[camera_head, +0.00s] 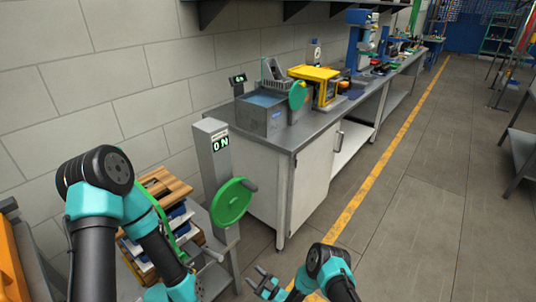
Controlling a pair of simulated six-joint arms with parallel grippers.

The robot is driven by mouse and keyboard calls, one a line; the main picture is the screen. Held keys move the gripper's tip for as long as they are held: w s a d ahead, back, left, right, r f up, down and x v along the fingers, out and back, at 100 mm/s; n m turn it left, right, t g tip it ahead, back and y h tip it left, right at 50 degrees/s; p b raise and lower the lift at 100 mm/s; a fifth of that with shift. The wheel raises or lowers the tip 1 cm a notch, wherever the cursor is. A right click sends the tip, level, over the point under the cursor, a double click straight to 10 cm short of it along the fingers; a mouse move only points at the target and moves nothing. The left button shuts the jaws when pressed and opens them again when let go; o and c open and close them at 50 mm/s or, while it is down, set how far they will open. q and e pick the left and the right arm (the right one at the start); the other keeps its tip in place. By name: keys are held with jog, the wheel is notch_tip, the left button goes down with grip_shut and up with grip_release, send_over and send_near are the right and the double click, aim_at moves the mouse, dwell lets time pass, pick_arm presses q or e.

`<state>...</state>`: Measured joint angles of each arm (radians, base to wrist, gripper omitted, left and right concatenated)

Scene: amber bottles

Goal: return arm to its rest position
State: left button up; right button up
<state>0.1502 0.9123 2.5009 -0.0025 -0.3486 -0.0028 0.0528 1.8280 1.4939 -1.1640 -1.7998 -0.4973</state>
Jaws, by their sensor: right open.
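My right gripper (265,281) is at the bottom edge of the head view, left of its teal and black wrist. Its grey fingers are apart, with nothing seen between them. It is over the floor, in front of the near end of the workbench. My left arm (112,205) fills the lower left, bent at a black joint, with its forearm running down to the bottom edge. My left gripper does not show. I see no amber bottles clearly.
A grey post (211,158) with an "ON" sign and a green handwheel (231,203) stands near my left arm. Wooden slats (165,184) lie behind that arm. A metal workbench (296,136) runs along the wall. The floor (428,188) to the right is clear.

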jog(key=w+d+r+m+h, duration=0.2)
jog(key=w+d+m+h, duration=0.2)
jog(key=d+h, duration=0.35)
jog(key=s+d+r+m+g+h, duration=0.2)
jog(key=s+d+m+g+h, duration=0.25)
jog(key=d, duration=0.55)
jog(key=s+d+r+m+g+h, duration=0.2)
jog(key=s+d+r+m+g, duration=0.1)
jog(key=s, duration=0.8)
jog(key=s+d+r+m+g+h, duration=0.2)
jog(key=s+d+r, duration=0.4)
jog(key=s, duration=0.5)
jog(key=shift+d+r+m+g, duration=0.2)
jog(key=shift+d+m+g, duration=0.65)
jog(key=shift+d, duration=0.25)
